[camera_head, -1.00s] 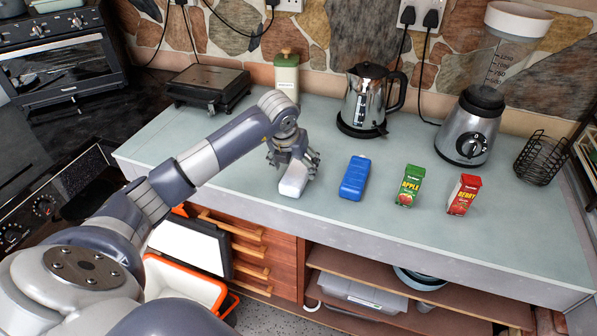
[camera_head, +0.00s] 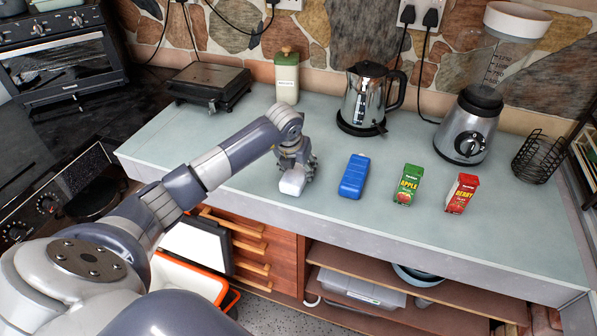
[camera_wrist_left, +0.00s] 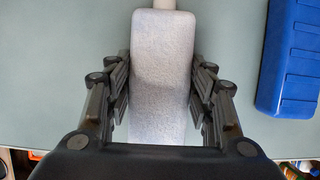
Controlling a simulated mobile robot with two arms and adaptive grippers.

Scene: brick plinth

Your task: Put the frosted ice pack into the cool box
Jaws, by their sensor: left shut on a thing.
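The frosted ice pack (camera_head: 292,182) is a whitish block on or just above the pale counter, left of the blue pack. In the left wrist view the frosted pack (camera_wrist_left: 161,75) has a speckled, frosty face and lies between my fingers. My left gripper (camera_head: 296,168) is shut on it from above; it also shows in the left wrist view (camera_wrist_left: 160,100). I cannot tell if the pack is clear of the counter. The cool box (camera_head: 195,279), orange and white, stands open on the floor at lower left, partly hidden by my arm. My right gripper is not in view.
Behind are a kettle (camera_head: 368,98), a blender (camera_head: 470,125), a biscuit jar (camera_head: 287,78) and a black grill (camera_head: 209,84). The counter's front edge lies before the pack.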

